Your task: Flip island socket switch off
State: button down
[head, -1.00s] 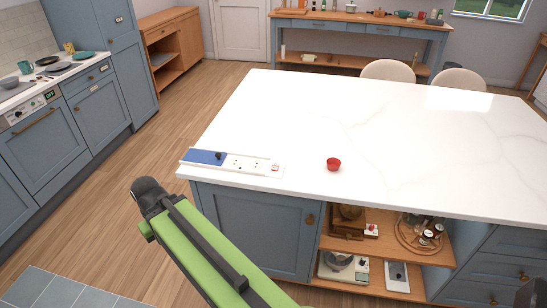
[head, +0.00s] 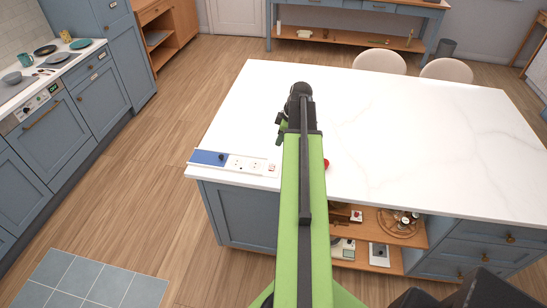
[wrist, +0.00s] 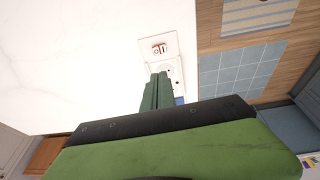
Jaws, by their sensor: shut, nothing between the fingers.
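The island socket strip (head: 231,161) lies on the white worktop near its front left edge. It has a blue section at its left, white sockets in the middle and a small red-marked switch (head: 272,168) at its right end. In the wrist view the switch (wrist: 159,49) shows as a rocker with red marks, just beyond my fingertips; I cannot tell its position. My gripper (head: 280,131) is over the worktop, above the strip's right end. In the wrist view my gripper (wrist: 158,77) is shut and empty, its fingers covering part of the sockets.
The island worktop (head: 400,130) is otherwise clear. Two pale stools (head: 379,62) stand behind it. Open shelves with kitchen items (head: 380,254) are below its front.

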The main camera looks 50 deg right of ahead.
aim_at(271, 165)
jog(key=shift+f, duration=0.15)
jog(key=b+x, duration=1.3)
jog(key=shift+s+d+f, duration=0.1)
jog(key=shift+s+d, duration=0.15)
jog(key=shift+d, duration=0.05)
jog(key=shift+d+f+b, duration=0.1)
jog(key=shift+f+b, duration=0.25)
jog(key=shift+f, duration=0.05)
jog(key=shift+r, duration=0.1)
